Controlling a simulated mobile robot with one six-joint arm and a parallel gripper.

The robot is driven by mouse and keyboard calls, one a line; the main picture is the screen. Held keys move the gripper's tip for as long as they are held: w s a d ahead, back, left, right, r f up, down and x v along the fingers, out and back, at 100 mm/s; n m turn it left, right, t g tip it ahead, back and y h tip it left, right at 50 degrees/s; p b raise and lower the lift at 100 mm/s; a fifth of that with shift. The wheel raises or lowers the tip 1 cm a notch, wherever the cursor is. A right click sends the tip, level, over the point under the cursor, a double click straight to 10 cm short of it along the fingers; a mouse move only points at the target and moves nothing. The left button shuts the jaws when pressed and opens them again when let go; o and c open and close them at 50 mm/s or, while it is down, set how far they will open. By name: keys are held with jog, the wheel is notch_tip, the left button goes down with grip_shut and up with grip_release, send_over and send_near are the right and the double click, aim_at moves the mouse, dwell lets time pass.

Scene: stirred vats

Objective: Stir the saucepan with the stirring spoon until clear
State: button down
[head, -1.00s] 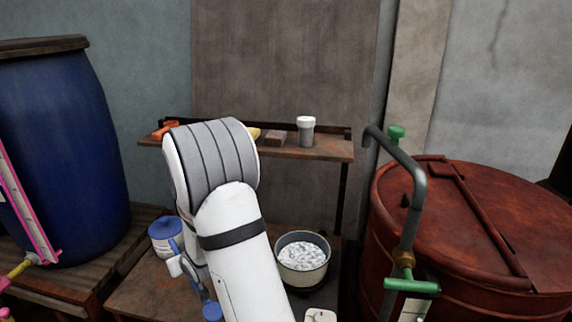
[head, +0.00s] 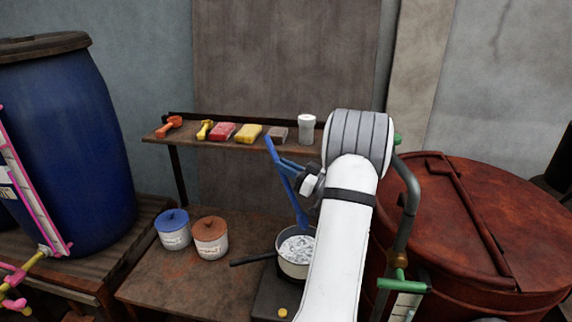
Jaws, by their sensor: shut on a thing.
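The saucepan (head: 284,266) stands on a dark hotplate on the lower bench, its dark handle pointing left. White, lumpy contents (head: 297,249) show inside it. My gripper (head: 287,164) is shut on the blue stirring spoon (head: 298,202), holding it tilted, with its upper end to the left. The spoon's broad lower end is over the pan's back rim; I cannot tell whether it touches the contents. My arm hides the pan's right side.
A blue-lidded jar (head: 173,230) and a brown-lidded jar (head: 211,238) stand left of the pan. The shelf (head: 190,143) behind holds scoops, coloured blocks and a white-capped container (head: 307,129). A red vat (head: 470,220) with pipework is at right, a blue barrel (head: 62,150) at left.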

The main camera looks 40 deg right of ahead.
jog(key=shift+w+f+b, duration=0.85)
jog(key=shift+w+f, duration=1.6)
jog(key=shift+w, duration=0.05)
jog(key=s+f+b, duration=0.5)
jog(key=f+b, duration=0.2)
jog(key=f, duration=0.1)
jog(key=shift+a, duration=0.1)
